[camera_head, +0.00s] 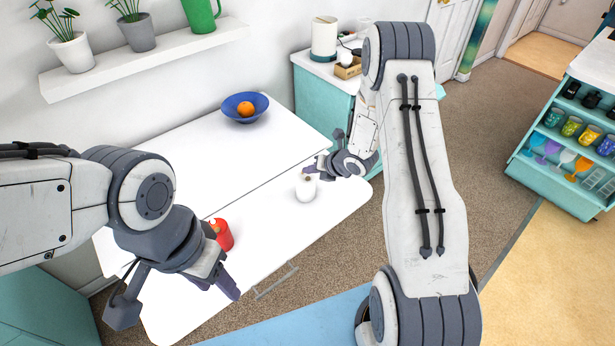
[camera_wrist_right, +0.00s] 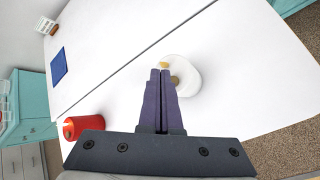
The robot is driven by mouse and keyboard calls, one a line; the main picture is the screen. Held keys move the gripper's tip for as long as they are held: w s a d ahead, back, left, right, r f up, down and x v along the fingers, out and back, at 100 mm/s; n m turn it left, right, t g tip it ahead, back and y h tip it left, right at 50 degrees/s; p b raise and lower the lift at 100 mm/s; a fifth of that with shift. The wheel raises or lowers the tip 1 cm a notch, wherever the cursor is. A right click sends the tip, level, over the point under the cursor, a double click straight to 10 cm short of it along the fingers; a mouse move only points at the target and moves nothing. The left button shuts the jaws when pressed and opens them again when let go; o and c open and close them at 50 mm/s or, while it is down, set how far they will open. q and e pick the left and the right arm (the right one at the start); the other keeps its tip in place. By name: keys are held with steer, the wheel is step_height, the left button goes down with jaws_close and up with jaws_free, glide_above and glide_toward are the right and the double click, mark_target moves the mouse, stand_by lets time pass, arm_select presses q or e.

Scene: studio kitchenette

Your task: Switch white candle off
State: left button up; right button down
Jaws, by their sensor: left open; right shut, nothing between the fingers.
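The white candle (camera_head: 305,191) stands on the white table, right of its middle. It also shows in the right wrist view (camera_wrist_right: 187,78), with a small yellow, flame-like spot by its top. My right gripper (camera_head: 310,171) is shut and empty. Its fingertips (camera_wrist_right: 160,72) are at the candle's top and overlap its edge in the picture; I cannot tell whether they touch. My left gripper (camera_head: 222,285) is open, at the near left of the table and away from the white candle.
A red candle (camera_head: 224,236) stands beside my left gripper and shows in the right wrist view (camera_wrist_right: 86,126). A blue bowl (camera_head: 245,108) with an orange (camera_head: 245,108) sits at the back of the table. A seam crosses the tabletop. The table between the candles is clear.

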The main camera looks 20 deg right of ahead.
mark_target(310, 182)
step_height(310, 182, up, 5)
steer(key=p, duration=0.2)
steer(key=shift+r+p, duration=0.15)
steer(key=shift+p, duration=0.2)
steer(key=s+a+r+m+g+h, duration=0.3)
steer(key=s+a+r+m, duration=0.6)
steer(key=a+r+m, duration=0.35)
steer(key=s+a+r+m+g, duration=0.1)
steer(key=s+m, duration=0.3)
steer(key=s, duration=0.5)
steer(key=s+a+r+m+g, duration=0.2)
steer(key=s+r+m, duration=0.1)
steer(key=s, duration=0.5)
steer(key=s+a+r+m+g, duration=0.2)
steer(key=s+m, duration=0.3)
steer(key=s, duration=0.4)
steer(key=shift+s+a+r, duration=0.3)
steer(key=shift+a+r, duration=0.05)
steer(key=shift+m, duration=0.25)
